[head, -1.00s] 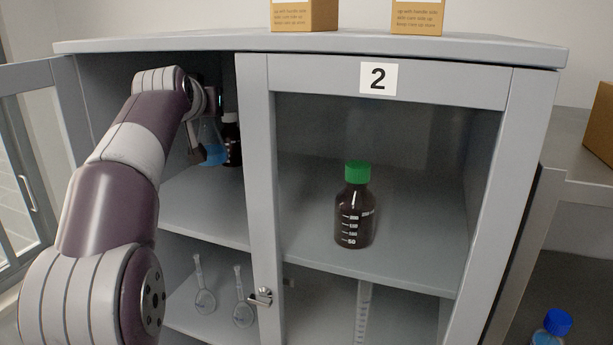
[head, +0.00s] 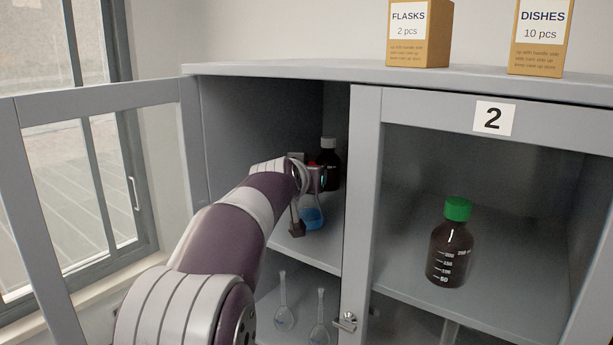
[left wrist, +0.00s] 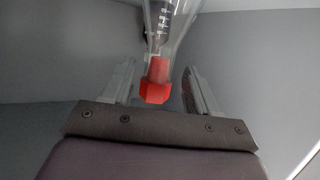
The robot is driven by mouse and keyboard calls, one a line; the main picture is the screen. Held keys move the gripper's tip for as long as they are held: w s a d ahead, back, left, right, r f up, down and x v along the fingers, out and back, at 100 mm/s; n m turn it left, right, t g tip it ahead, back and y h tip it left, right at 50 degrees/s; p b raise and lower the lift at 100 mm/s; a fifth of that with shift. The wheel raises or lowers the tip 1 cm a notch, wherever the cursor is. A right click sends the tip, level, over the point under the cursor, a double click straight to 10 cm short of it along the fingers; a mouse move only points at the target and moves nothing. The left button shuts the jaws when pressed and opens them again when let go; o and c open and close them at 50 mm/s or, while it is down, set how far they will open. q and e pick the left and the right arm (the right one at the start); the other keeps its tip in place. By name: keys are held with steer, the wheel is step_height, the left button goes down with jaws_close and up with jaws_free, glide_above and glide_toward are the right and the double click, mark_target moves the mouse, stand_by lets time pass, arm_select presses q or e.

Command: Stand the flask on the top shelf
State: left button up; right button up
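The flask (head: 312,219) holds blue liquid and is in the cupboard's left bay, low over or on the upper shelf (head: 324,252). I cannot tell whether its base touches. My left gripper (head: 304,216) reaches in around it. In the left wrist view the flask's clear neck (left wrist: 163,45) and red stopper (left wrist: 157,82) lie between the two fingers (left wrist: 158,85), with a visible gap on each side, so the gripper looks open. A dark bottle with a white cap (head: 330,165) stands just behind the flask. My right gripper is not in view.
The open glass door (head: 100,102) is left of my arm. A post (head: 363,185) separates the left bay from the right one, where a green-capped brown bottle (head: 449,245) stands. Glass flasks (head: 284,312) stand on the lower shelf. Boxes (head: 418,35) are on the cupboard top.

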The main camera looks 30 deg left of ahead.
arm_select(q)
steer(key=shift+d, duration=0.1)
steer(key=b+v, duration=0.5)
steer(key=v, duration=0.6)
steer(key=shift+s, duration=0.15)
steer(key=shift+s, duration=0.15)
